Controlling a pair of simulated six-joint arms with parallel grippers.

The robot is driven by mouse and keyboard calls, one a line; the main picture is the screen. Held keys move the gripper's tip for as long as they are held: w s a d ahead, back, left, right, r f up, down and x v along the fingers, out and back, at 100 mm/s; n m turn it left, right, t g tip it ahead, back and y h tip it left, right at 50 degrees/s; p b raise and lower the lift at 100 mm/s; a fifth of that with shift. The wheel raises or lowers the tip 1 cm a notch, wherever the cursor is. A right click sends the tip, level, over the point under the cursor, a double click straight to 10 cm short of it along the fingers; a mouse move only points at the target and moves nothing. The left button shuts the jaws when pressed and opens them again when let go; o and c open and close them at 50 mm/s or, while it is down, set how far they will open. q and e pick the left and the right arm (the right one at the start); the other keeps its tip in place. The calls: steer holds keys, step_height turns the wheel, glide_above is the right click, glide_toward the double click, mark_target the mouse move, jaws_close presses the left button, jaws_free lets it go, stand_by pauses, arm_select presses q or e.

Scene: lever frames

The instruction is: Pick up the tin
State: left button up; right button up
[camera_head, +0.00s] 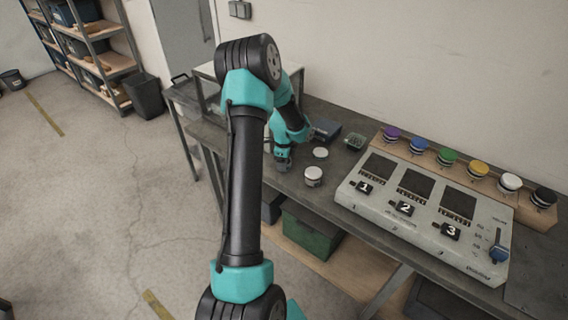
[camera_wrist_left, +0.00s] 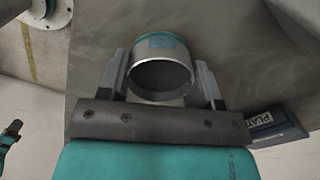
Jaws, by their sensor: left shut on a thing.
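The tin (camera_wrist_left: 160,78) is a short silver cylinder with a teal-green rim at its far edge and a dark, hollow-looking near end. In the left wrist view it sits between the two fingers of my left gripper (camera_wrist_left: 162,80), which is shut on it. In the head view my left gripper (camera_head: 283,164) is low at the left part of the workbench, and I cannot make out the tin there. Whether the tin touches the bench is unclear. My right gripper is not in view.
A white-lidded jar (camera_head: 313,177) and a flat white disc (camera_head: 320,153) stand right of the gripper. A dark box (camera_head: 325,130) lies behind.

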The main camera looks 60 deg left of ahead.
arm_select(q)
steer(key=shift+r, duration=0.1)
steer(key=shift+r, duration=0.55)
steer(key=shift+s+d+r, duration=0.1)
steer(key=shift+d+r, duration=0.05)
steer(key=shift+r, duration=0.45)
steer(key=shift+s+d+r, duration=0.1)
steer(key=shift+r, duration=0.45)
steer(key=s+d+r, duration=0.1)
steer(key=s+d, duration=0.7)
steer(key=d, duration=0.5)
steer(key=shift+r, duration=0.2)
steer(key=shift+d, duration=0.1)
